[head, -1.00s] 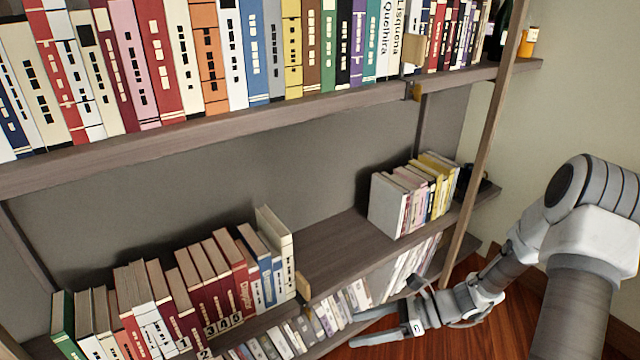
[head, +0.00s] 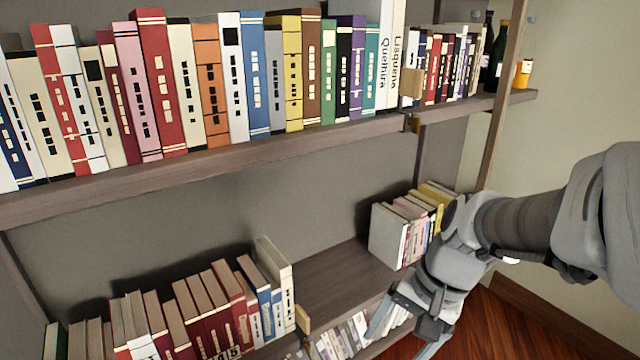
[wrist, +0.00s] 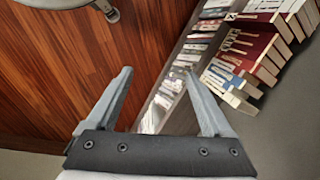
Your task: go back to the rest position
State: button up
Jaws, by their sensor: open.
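My gripper (head: 405,332) is in the lower right of the head view, in front of the bottom shelf. It is open and empty, with its fingers pointing down. In the wrist view, the two grey fingers of my gripper (wrist: 160,76) are spread apart with nothing between them. Beyond them are the wooden floor (wrist: 95,50) and the shelf edge.
Upright books (head: 260,80) fill the upper shelf. Below stand a leaning row of books (head: 215,300) and a small group (head: 390,235), partly hidden by my arm. Bottles (head: 495,58) and an orange jar (head: 523,73) stand at the upper shelf's right end. Floor (head: 500,320) is clear at right.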

jog(key=s+d+r+n+t+h, duration=0.2)
jog(key=s+r+n+t+h, duration=0.1)
jog(key=s+r+n+t, duration=0.4)
notch_tip(320, 180, up, 24)
jog(key=g+p, duration=0.2)
jog(key=p, duration=2)
jog(key=shift+w+d+m, duration=0.2)
jog(key=shift+w+m, duration=0.1)
jog(key=shift+w, duration=0.1)
